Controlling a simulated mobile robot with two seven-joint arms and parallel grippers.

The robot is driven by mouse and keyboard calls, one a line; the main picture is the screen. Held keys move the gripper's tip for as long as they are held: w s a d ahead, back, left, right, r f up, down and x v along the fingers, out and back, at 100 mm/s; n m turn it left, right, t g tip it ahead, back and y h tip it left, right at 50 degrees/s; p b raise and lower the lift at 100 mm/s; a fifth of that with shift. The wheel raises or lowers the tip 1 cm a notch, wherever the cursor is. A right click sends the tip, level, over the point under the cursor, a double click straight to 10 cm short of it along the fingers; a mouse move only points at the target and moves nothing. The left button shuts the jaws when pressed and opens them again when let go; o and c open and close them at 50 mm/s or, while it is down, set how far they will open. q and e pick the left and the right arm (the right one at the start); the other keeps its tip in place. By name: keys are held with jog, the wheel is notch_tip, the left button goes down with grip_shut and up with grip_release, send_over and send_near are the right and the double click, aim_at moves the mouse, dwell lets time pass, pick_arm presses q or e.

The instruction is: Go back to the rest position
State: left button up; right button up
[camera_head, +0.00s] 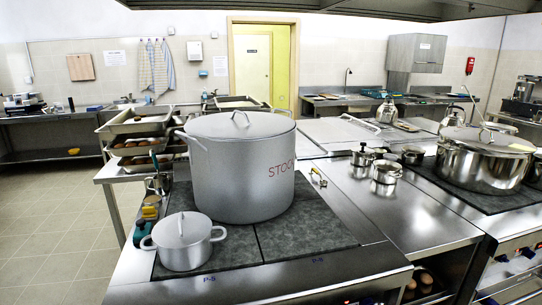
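A large grey lidded stockpot (236,170), marked "STOCK" in red, stands upright on the dark cooktop (306,228). A small grey lidded pot (183,246) stands on the same cooktop, in front of the stockpot and to its left. Both lids are on. Neither of my grippers shows in the head view, and no arm is visible over the counter.
A wide shiny pot (485,158) with a lid stands on the right stove. Small steel pots (386,173) stand on the steel counter between the stoves. Stacked trays (137,122) are behind left. Tiled floor (50,230) at left is clear.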

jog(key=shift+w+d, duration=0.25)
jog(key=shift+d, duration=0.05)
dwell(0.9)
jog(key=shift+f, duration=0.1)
